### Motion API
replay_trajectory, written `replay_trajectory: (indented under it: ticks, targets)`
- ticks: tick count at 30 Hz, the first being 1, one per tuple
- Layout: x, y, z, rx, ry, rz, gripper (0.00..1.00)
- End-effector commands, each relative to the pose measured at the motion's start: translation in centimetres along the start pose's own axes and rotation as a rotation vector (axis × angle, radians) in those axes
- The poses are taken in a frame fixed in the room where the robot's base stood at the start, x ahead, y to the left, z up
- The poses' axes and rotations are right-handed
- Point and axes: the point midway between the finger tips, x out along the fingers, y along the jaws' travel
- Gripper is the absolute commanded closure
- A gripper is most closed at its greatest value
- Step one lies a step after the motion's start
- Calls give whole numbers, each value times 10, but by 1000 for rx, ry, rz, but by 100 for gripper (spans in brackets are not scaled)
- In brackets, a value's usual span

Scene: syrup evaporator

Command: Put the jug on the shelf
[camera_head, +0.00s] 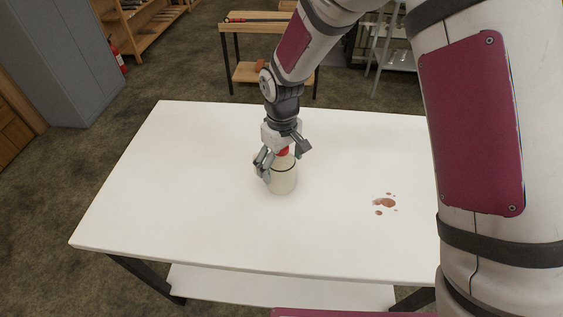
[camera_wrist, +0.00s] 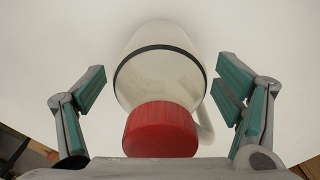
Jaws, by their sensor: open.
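The jug (camera_head: 282,181) is cream-white with a dark band and a red cap, and stands upright on the white table (camera_head: 190,170). In the wrist view, the jug (camera_wrist: 160,75) fills the middle, its red cap (camera_wrist: 160,130) close to the camera and its handle (camera_wrist: 206,125) on the right. My gripper (camera_head: 283,163) is open over the jug's top, a finger on either side. In the wrist view, gaps show between the jug and both fingers of my gripper (camera_wrist: 160,90). A white lower shelf (camera_head: 270,287) shows under the table; I cannot tell if it is the task's shelf.
A reddish-brown spill (camera_head: 384,203) lies on the table right of the jug. Behind stand a wooden bench (camera_head: 258,28), a metal rack (camera_head: 396,55) and wooden shelving (camera_head: 140,30). A grey cabinet (camera_head: 65,60) and fire extinguisher (camera_head: 117,55) are at left. The tabletop's left side is clear.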

Motion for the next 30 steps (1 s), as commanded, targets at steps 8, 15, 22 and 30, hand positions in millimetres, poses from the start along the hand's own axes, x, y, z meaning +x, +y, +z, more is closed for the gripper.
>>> replay_trajectory:
  ticks: [8,15,22,30]
  targets:
    - [-14,0,-1,0,3,1,16]
    - [-60,1,-1,0,5,2,16]
    - [-102,0,-1,0,4,1,16]
    - [-122,0,0,0,1,0,16]
